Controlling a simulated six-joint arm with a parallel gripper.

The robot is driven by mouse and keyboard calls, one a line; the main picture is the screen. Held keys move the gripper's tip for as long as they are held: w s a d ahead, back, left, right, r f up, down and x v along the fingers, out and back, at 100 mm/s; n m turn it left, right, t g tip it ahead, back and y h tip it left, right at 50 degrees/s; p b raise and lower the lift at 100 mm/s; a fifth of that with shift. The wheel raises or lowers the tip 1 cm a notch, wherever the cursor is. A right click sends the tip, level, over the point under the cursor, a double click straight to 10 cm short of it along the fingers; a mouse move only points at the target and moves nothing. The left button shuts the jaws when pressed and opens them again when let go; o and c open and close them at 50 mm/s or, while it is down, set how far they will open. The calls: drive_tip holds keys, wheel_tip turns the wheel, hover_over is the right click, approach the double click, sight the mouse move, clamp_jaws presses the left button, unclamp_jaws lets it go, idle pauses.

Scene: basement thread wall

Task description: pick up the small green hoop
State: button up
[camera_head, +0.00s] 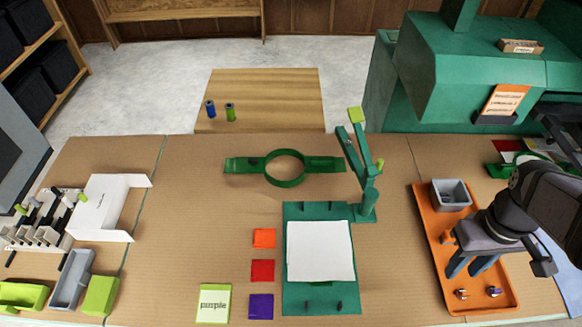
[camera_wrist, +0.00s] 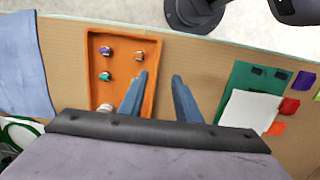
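A green hoop (camera_head: 285,168) with flat green arms to its left and right is near the back middle of the cardboard-topped table in the head view. Another green rounded rim around something white (camera_wrist: 18,132) shows at the left edge of the wrist view, partly cut off; I cannot tell whether it is a small hoop. My gripper (camera_head: 465,270) is over the orange tray, far right of the central hoop. Its two blue-grey fingers are apart with nothing between them in the wrist view (camera_wrist: 158,85). The central hoop is not seen in the wrist view.
The orange tray (camera_head: 433,240) holds a grey box (camera_head: 452,194) and small spools. A green board with white cloth (camera_head: 320,250) and a upright green stand (camera_head: 362,175) lie between tray and coloured squares (camera_head: 262,271). Racks and bins (camera_head: 72,280) fill the left.

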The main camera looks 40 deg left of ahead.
drive_tip(key=a+r+n+t+h+b, duration=0.1)
drive_tip(key=a+r+n+h+b, duration=0.2)
drive_tip(key=a+n, duration=1.6)
drive_tip(key=n+t+y+b, duration=0.2)
drive_tip(key=n+t+b, duration=0.5)
drive_tip(key=t, duration=0.5)
approach(302, 177)
drive_tip(key=shift+s+a+m+b, duration=0.1)
drive_tip(key=shift+s+m+b, duration=0.2)
drive_tip(key=shift+s+m, duration=0.15)
drive_tip(key=shift+s+a+t, duration=0.25)
drive_tip(key=shift+s+t, duration=0.05)
drive_tip(key=shift+s, duration=0.05)
drive_tip(key=shift+x, duration=1.1)
drive_tip(key=shift+w, duration=0.1)
drive_tip(key=shift+f+p+x, duration=0.2)
drive_tip(key=shift+p+x, duration=0.4)
drive_tip(key=shift+x, duration=1.9)
